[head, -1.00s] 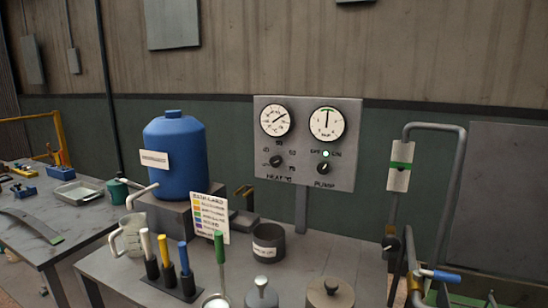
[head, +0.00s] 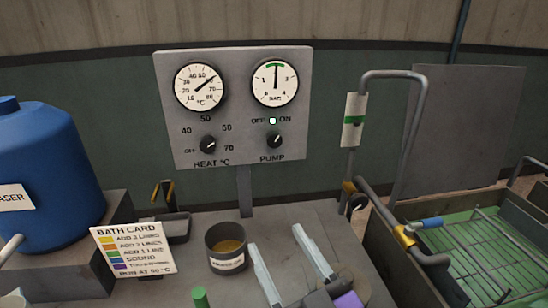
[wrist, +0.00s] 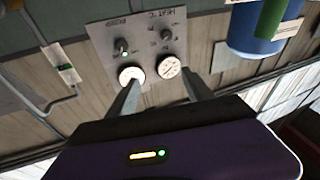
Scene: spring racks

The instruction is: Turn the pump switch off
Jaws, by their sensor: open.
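The pump switch (head: 275,141) is a black knob at the lower right of the grey panel (head: 240,85), above the PUMP label. Its pointer tilts up and right, toward ON. The small lamp (head: 272,121) between OFF and ON is lit. My gripper (head: 279,234) is open and empty, low in front of the panel and below the switch, apart from it. In the wrist view the panel is upside down, with the pump switch (wrist: 121,44) left of and beyond my gripper (wrist: 162,75).
The heat knob (head: 208,144) is left of the switch, with two gauges above. A labelled cup (head: 226,247), bath card (head: 133,250) and blue tank (head: 42,170) stand to the left. A bent pipe (head: 395,75) and green-floored tank (head: 470,255) are at right.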

